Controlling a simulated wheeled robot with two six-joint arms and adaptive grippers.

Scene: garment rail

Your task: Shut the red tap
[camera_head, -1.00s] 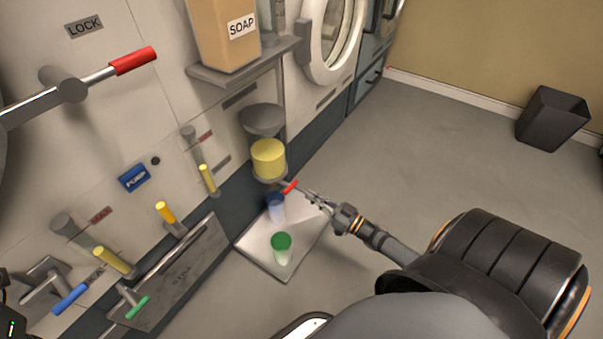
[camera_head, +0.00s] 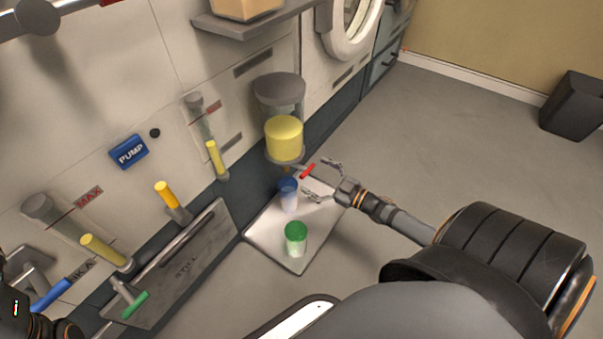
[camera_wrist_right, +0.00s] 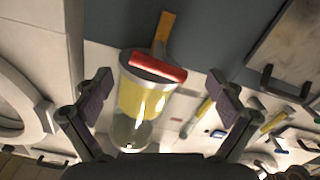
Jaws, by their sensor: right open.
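The red tap handle (camera_head: 308,170) sticks out below a clear cylinder holding yellow liquid (camera_head: 284,140) on the wall panel. My right gripper (camera_head: 322,178) is open, with its fingers spread on either side of the handle's outer end. In the right wrist view, upside down, the red handle (camera_wrist_right: 158,66) lies crosswise ahead of and between my open fingers (camera_wrist_right: 158,88), and I see no contact. An orange-brown strip (camera_wrist_right: 165,30) shows beyond it; I cannot tell whether it is spout or liquid. My left gripper's jaws are not visible.
A blue-topped cup (camera_head: 289,195) stands below the tap, beside a green-topped cup (camera_head: 296,238), on a pale tray (camera_head: 270,243). Other taps with blue (camera_head: 50,295) and green (camera_head: 135,304) handles are at the lower left.

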